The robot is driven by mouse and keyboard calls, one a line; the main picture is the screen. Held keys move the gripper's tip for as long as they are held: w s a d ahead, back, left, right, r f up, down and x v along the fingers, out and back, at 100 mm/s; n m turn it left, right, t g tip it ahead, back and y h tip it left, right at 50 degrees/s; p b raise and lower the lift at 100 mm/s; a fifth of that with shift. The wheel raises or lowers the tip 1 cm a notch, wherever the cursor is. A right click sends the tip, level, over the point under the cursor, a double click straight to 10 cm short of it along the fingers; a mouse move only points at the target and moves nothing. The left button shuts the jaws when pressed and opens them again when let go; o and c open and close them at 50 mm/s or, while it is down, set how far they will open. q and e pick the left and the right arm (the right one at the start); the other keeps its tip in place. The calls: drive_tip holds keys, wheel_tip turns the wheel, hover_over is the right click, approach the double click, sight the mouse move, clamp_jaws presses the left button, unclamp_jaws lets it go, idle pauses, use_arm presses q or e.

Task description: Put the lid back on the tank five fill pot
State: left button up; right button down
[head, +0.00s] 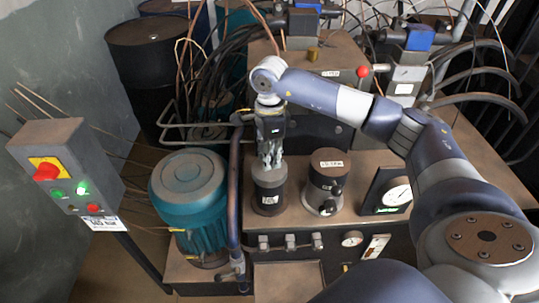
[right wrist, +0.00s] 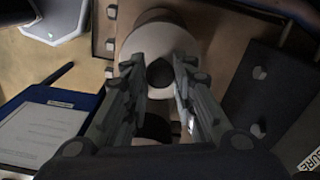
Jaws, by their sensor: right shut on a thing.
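In the head view the fingertips meet the top of the pot. I cannot tell whether the lid rests on the rim or hangs just above it. A second dark pot (head: 326,188), with a labelled top, stands just to the right. My left gripper is out of view.
A round gauge (head: 397,195) is at the right. Several valves (head: 290,242) line the front. A control box (head: 66,170) with a red button is far left.

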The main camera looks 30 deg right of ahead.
drive_tip(key=shift+f+b, duration=1.2)
drive_tip(key=shift+f, duration=0.2)
drive_tip(key=c, duration=1.2)
unclamp_jaws()
drive_tip(key=shift+c, duration=0.2)
drive_tip(key=shift+o, duration=0.2)
drive_tip(key=o, duration=0.4)
drive_tip(key=shift+o, duration=0.2)
drive_tip(key=shift+r, duration=0.1)
drive_tip(key=shift+r+p, duration=1.9)
drive_tip(key=shift+r, duration=1.05)
drive_tip(key=shift+s+f, duration=0.1)
